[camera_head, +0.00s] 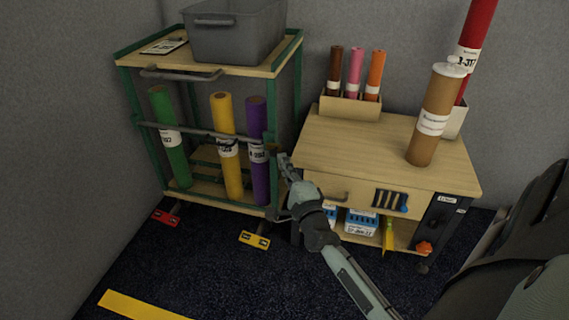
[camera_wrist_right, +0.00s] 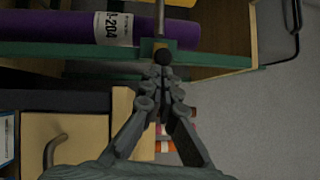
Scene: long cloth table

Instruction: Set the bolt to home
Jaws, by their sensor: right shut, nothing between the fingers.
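No part is marked as the bolt; it could be a cloth roll or the cart's rod. The green roll (camera_head: 169,138), yellow roll (camera_head: 227,150) and purple roll (camera_head: 256,140) stand in the green-framed cart behind a grey rod (camera_head: 190,132). My left gripper is out of view.
The wooden cabinet (camera_head: 390,145) stands close right of my right gripper, with a drawer handle (camera_head: 330,193). A brown roll (camera_head: 437,115) stands on it, a red roll (camera_head: 476,40) behind. A grey bin (camera_head: 230,35) sits on the cart top. Dark floor (camera_head: 200,265) in front is open.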

